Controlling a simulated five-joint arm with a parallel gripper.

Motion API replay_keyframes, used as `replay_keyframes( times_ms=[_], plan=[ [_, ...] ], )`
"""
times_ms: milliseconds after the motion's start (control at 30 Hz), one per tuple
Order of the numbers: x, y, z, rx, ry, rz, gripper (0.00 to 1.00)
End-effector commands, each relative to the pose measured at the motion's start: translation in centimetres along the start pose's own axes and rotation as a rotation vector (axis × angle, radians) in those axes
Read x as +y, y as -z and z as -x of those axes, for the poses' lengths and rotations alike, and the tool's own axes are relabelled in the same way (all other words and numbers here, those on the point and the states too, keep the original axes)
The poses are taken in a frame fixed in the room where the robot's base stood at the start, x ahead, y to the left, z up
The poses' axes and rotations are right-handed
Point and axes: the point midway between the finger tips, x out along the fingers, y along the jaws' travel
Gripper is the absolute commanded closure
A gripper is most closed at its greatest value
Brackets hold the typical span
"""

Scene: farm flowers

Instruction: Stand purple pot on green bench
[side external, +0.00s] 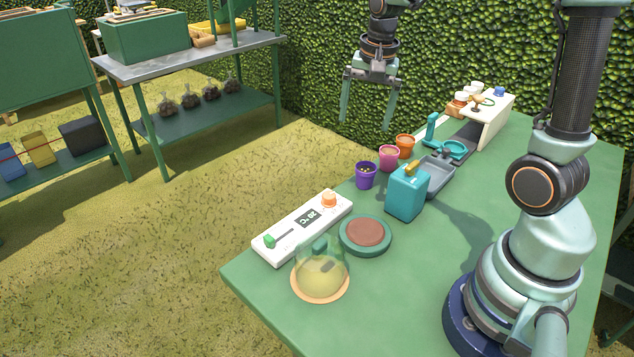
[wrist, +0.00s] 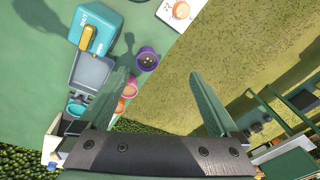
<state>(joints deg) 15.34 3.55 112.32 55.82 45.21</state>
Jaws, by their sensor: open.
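The purple pot (side external: 366,177) stands upright on the green bench (side external: 420,285), near its far edge, left of the pink pot. In the wrist view the purple pot (wrist: 147,60) shows its opening with small pale bits inside, beyond the left finger. The green bench also shows in the wrist view (wrist: 35,60). My gripper (side external: 366,125) is open and empty, fingers pointing down, above and apart from the pots. In the wrist view my gripper (wrist: 158,75) has its two fingers spread wide.
A pink pot (side external: 389,157) and an orange pot (side external: 405,146) stand beside the purple one. A teal watering box (side external: 406,194), a grey tray (side external: 437,172), a white control panel (side external: 302,228), a round brown pad (side external: 366,232) and a glass dome (side external: 320,274) are nearby. The front middle is clear.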

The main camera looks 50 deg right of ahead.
Motion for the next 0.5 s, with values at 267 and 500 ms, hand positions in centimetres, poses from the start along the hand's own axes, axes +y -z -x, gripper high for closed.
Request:
replay_keyframes(
  times_ms=[267, 500],
  plan=[
    [0.5, -7.2, 5.3, 0.134, 0.131, 0.531, 0.03],
    [1.9, -11.7, 6.8, 0.251, 0.201, 0.9, 0.03]
  ],
)
